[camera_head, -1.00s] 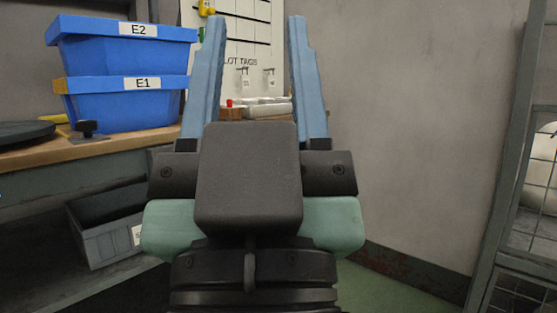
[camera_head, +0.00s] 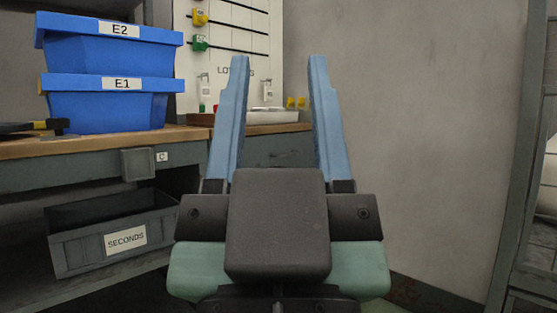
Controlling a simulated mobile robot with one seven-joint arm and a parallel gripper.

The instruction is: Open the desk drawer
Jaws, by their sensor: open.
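My gripper (camera_head: 279,60) is in the middle of the view, its two blue fingers spread apart and pointing up and away, with nothing between them. Beyond and between the fingers, a grey-green drawer front (camera_head: 262,147) shows under the desk top, with a small dark handle (camera_head: 290,155) on it. It looks shut. The right finger and the gripper body hide part of the drawer front. I cannot tell how far the fingers are from the handle, but no contact shows. The wooden desk top (camera_head: 85,143) runs along the left.
Blue bins E2 (camera_head: 80,50) and E1 (camera_head: 75,108) are stacked on the desk. A grey box (camera_head: 138,163) sticks out from the desk's front. Below is a grey bin labelled SECONDS (camera_head: 80,248).

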